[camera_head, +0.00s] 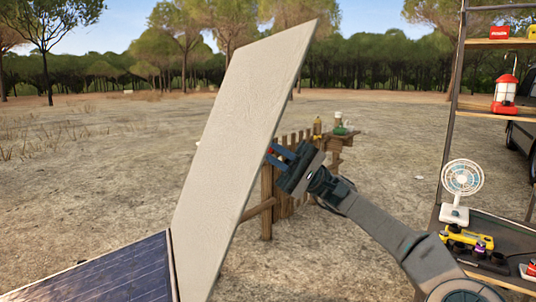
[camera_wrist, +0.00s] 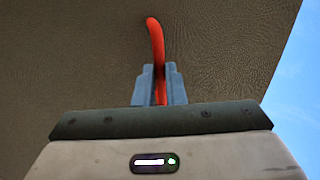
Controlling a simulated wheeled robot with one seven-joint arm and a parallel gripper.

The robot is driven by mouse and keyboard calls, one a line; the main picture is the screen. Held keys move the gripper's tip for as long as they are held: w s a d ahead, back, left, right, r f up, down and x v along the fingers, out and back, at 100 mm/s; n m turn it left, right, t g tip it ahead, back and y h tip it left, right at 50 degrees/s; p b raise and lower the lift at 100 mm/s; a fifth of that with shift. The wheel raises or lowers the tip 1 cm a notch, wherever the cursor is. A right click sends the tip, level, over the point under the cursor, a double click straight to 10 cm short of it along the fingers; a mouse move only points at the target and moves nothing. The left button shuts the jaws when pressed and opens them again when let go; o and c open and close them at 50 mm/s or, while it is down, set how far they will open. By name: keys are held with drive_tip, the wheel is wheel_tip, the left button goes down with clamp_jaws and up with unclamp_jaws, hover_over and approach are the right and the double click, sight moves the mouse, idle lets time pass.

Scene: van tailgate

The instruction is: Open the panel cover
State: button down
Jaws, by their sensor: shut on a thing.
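The panel cover (camera_head: 245,120) is a large pale board in the head view. It stands raised and tilted, with its lower edge beside the dark blue solar panel (camera_head: 115,275). My gripper (camera_head: 275,154) is at the cover's right edge. In the wrist view the cover's dark textured face (camera_wrist: 70,50) fills most of the picture. A red strap-like handle (camera_wrist: 155,40) runs from that face down between the fingers of my gripper (camera_wrist: 159,85). The fingers are shut on the red handle.
A wooden fence-like stand (camera_head: 290,180) with small items on top is behind my gripper. At the right, shelves hold a red lantern (camera_head: 506,92), a white fan (camera_head: 461,182) and a yellow tool (camera_head: 466,238). Open dirt ground lies around.

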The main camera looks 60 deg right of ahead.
drive_tip(key=shift+s+d+f+y, duration=0.25)
drive_tip(key=shift+d+f+y, duration=0.05)
drive_tip(key=shift+d+f, duration=0.1)
drive_tip(key=c, duration=1.5)
unclamp_jaws()
drive_tip(key=shift+s, duration=0.15)
drive_tip(key=v, duration=1.4)
drive_tip(key=shift+b, duration=0.45)
drive_tip(key=shift+r, duration=0.15)
